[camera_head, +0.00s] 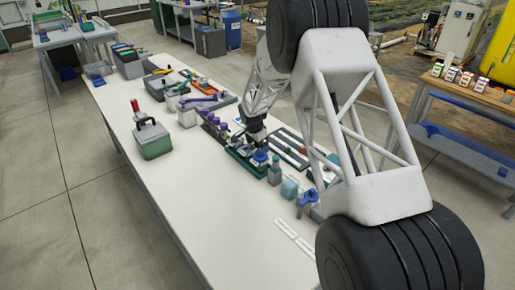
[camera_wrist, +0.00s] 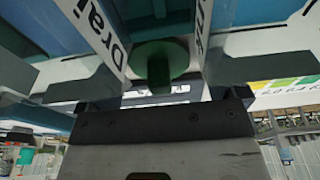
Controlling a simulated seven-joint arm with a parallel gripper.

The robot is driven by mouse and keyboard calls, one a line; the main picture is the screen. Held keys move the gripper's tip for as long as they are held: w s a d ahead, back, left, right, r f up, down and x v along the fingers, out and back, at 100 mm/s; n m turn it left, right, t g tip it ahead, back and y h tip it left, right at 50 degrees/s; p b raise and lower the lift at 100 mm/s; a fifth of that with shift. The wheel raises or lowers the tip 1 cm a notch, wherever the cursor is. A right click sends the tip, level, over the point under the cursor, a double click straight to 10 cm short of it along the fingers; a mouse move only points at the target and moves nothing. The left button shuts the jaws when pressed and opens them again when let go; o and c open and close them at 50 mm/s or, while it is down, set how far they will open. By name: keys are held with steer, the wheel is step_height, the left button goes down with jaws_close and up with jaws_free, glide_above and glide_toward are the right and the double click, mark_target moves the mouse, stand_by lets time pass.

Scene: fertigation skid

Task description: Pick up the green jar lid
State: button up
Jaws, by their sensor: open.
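My gripper (camera_head: 256,136) is low over the crowded middle of the long white bench in the head view. In the wrist view, its jaws (camera_wrist: 160,82) are open, with the dark palm below them. A round green disc with a narrower stub, likely the green jar lid (camera_wrist: 178,54), shows between the jaws, beyond the palm. I cannot tell whether the jaws touch it. In the head view I cannot pick out the lid for sure among the small items under my gripper.
A green tray (camera_head: 244,165) and a small greenish bottle (camera_head: 274,172) stand close by my gripper. Blue clamp-like item (camera_head: 307,198) lies to the right. The bench's near left part (camera_head: 205,225) is clear.

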steer(key=c, duration=1)
steer(key=shift+r, duration=0.1)
steer(key=shift+r, duration=4.95)
steer(key=shift+r, duration=0.1)
steer(key=shift+r, duration=0.9)
steer(key=s+a, duration=0.3)
steer(key=s, duration=0.4)
steer(key=shift+s+a, duration=0.2)
steer(key=shift+s, duration=0.1)
